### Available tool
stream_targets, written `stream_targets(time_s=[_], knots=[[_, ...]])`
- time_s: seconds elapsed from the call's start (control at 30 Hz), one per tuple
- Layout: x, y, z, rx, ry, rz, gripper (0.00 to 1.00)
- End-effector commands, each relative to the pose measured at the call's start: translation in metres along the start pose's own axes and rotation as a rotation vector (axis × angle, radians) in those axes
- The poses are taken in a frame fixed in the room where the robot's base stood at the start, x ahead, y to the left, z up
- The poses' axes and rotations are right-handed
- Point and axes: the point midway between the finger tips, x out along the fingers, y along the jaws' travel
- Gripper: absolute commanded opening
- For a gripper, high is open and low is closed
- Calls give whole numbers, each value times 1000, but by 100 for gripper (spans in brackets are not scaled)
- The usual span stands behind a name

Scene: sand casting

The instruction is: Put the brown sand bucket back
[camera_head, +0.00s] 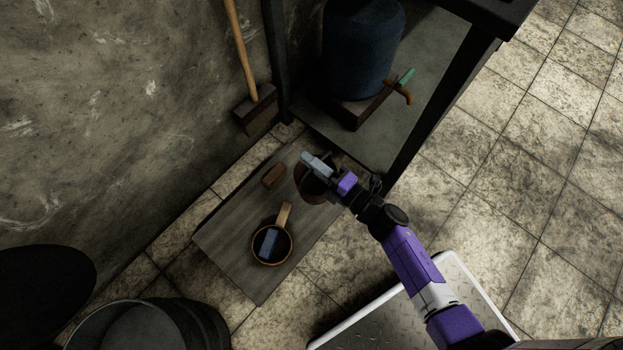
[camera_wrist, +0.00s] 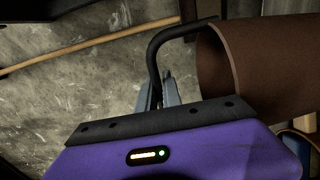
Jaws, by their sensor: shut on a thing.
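The brown sand bucket (camera_head: 308,186) is at the upper right end of a grey wooden board (camera_head: 225,241) on the floor, partly hidden under my gripper (camera_head: 312,162). In the wrist view the brown bucket (camera_wrist: 268,72) lies to the right of the fingers, with its open mouth facing left in the picture. A black bent handle (camera_wrist: 153,58) runs from its rim down between the grey fingers of my gripper (camera_wrist: 160,92). My gripper is shut on this handle. I cannot tell whether the bucket's base touches the board.
A round wooden-rimmed scoop (camera_head: 286,256) and a small brown block (camera_head: 273,175) lie on the board. A long-handled tool (camera_head: 241,48) leans against the wall. A blue barrel (camera_head: 358,48) with a tap stands under the table at the back. A metal tub (camera_head: 205,325) stands lower left.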

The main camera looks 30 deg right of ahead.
Motion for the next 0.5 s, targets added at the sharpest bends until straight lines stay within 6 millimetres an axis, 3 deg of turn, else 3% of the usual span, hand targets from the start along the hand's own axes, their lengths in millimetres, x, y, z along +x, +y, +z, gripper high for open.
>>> stream_targets(time_s=[0.03, 0.2, 0.5], knots=[[0, -20, 1, 1, -2, 1, 0], [-1, -48, 1, 0, -1, 2, 0], [-2, -68, 0, 1, 0, 2, 0]])
